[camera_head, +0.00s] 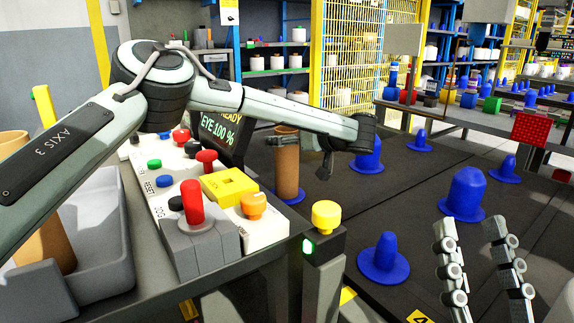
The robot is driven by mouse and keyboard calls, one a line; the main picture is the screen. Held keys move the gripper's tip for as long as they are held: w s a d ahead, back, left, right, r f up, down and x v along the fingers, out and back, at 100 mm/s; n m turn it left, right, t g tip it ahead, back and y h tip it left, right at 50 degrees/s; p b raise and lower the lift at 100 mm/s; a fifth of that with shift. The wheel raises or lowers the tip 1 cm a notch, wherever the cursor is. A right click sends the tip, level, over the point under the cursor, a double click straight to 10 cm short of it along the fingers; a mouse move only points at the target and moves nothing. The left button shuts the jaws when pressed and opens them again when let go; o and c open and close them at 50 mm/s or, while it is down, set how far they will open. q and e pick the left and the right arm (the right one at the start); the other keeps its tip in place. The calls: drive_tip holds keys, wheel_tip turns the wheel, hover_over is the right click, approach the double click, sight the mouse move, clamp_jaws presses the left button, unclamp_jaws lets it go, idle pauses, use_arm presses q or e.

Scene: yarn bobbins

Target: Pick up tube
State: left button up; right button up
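A brown tube (287,178) stands upright on a blue peg base beyond the control panel. My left arm reaches in from the left over the panel, and its gripper (300,150) is at the tube's upper part. A dark finger crosses in front of the tube and another part hangs just right of it. Whether the fingers press on the tube is hidden. My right gripper (481,262) is at the lower right with its two fingers spread apart and nothing between them. More brown tube (50,248) shows at the grey bin on the left.
Blue pegs (467,192) stand on the dark table, one (383,262) near its front edge. The control panel (268,232) has several buttons and a red lever. A post with a yellow button (326,215) stands beside it. A grey bin (112,235) is at left.

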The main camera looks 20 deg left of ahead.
use_arm(q)
drive_tip(key=shift+w+a+f, duration=0.15)
drive_tip(key=shift+w+a, duration=0.1)
drive_tip(key=shift+a, duration=0.05)
use_arm(e)
drive_tip(key=shift+r, duration=0.1)
use_arm(q)
drive_tip(key=shift+c, duration=0.3)
drive_tip(key=c, duration=1.3)
drive_tip(key=shift+r+p, duration=1.3)
drive_tip(key=shift+r, duration=7.75)
use_arm(e)
wheel_tip(320, 180, down, 6)
drive_tip(key=w+a+g+h, duration=0.1)
drive_tip(key=w+g, duration=0.1)
drive_tip(key=g, duration=0.2)
drive_tip(key=shift+w+a+r, duration=0.2)
